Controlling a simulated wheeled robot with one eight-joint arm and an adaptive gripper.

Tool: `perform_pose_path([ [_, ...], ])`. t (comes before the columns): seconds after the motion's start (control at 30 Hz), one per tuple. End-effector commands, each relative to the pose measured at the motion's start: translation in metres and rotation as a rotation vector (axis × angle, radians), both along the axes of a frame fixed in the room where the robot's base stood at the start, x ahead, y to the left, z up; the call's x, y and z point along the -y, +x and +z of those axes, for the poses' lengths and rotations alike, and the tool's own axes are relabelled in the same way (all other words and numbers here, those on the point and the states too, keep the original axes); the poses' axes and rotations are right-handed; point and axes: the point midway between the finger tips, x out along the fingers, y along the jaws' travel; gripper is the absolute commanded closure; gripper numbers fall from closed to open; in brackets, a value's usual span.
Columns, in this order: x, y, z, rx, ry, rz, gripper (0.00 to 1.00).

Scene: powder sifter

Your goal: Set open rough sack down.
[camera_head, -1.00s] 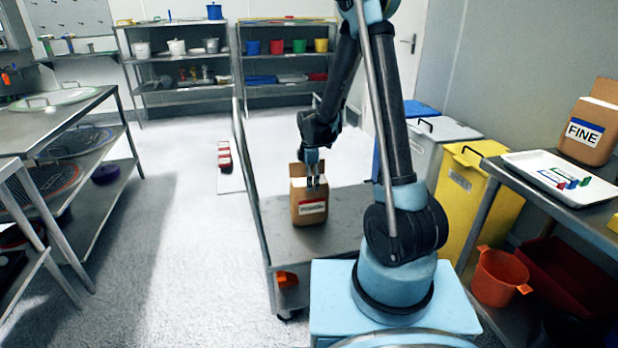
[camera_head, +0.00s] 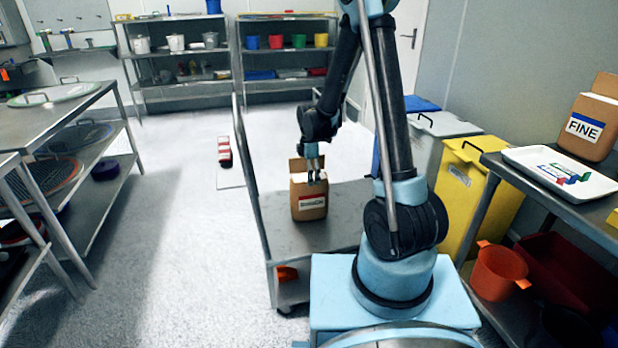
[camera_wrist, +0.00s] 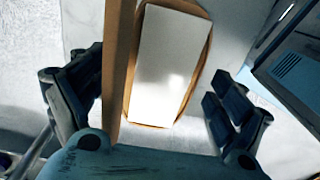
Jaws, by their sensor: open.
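The open rough sack (camera_head: 309,199) is a brown paper bag with a red and white label. It stands upright on the grey cart deck (camera_head: 345,215). Its raised back flap shows above its top. My gripper (camera_head: 314,178) is just above and at the top of the sack, with its fingers apart. In the wrist view the sack's open top (camera_wrist: 168,65) shows white contents inside a brown rim. The gripper's fingers (camera_wrist: 155,100) are spread on either side of it, with gaps between. The label's words are too small to read.
A second brown sack marked FINE (camera_head: 590,125) stands on the right table beside a white tray (camera_head: 560,172). Grey (camera_head: 430,140) and yellow (camera_head: 470,190) bins stand right of the cart. The cart's rail (camera_head: 252,200) runs along its left side. Floor left of it is largely clear.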

Motion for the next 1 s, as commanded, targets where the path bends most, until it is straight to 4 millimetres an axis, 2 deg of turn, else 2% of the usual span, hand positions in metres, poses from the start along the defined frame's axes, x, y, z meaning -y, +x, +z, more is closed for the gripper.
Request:
perform_pose_path([
  [0.17, 0.0, 0.0, 0.019, 0.0, 0.0, 0.0, 0.09],
  [0.7, -0.001, 0.0, 0.098, 0.0, 0.0, 0.001, 0.09],
  [1.0, 0.002, -0.002, 0.119, 0.001, 0.0, -0.012, 0.09],
])
